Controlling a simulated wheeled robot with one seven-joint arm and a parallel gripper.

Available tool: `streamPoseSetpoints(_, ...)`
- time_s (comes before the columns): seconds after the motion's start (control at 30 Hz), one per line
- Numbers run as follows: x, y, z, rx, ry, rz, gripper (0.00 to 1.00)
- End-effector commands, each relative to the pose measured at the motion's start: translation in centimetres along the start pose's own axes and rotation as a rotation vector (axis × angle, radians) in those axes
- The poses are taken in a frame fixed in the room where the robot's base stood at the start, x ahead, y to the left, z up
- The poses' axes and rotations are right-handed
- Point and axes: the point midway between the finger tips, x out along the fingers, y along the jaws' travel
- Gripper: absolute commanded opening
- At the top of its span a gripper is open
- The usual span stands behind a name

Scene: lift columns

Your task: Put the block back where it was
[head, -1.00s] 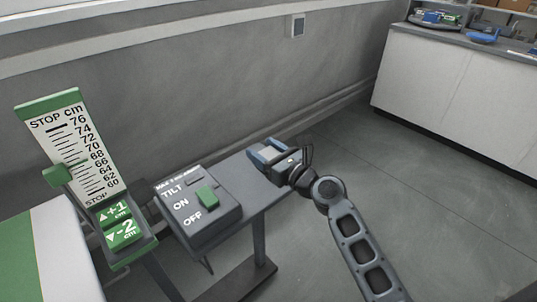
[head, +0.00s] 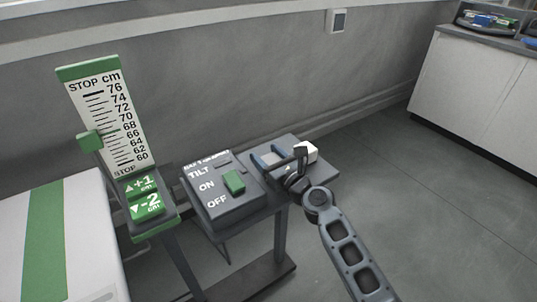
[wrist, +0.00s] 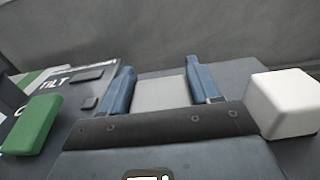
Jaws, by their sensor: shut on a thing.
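My gripper (head: 271,159) is over the small dark table (head: 325,174), right of the tilt switch box. Its two blue fingers (wrist: 160,85) are shut on a light grey block (wrist: 160,93), which shows between them in the wrist view. A white block (head: 307,152) is on the right of the gripper, partly hidden by it in the head view. It also shows at the right in the wrist view (wrist: 284,103), apart from the fingers. I cannot tell whether the grey block touches the table top.
The switch box (head: 222,194) with a green rocker marked TILT, ON and OFF is left of my gripper. A white cabinet (head: 470,90) is back right; the floor between is clear.

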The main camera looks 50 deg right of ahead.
Motion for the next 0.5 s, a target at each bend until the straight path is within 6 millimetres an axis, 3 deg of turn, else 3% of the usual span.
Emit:
streamPoseSetpoints(0.1, 0.11, -0.04, -0.81, 0.0, -0.005, -0.001, 0.0)
streamPoseSetpoints(0.5, 0.11, -0.05, -1.01, -0.001, -0.006, -0.001, 0.0)
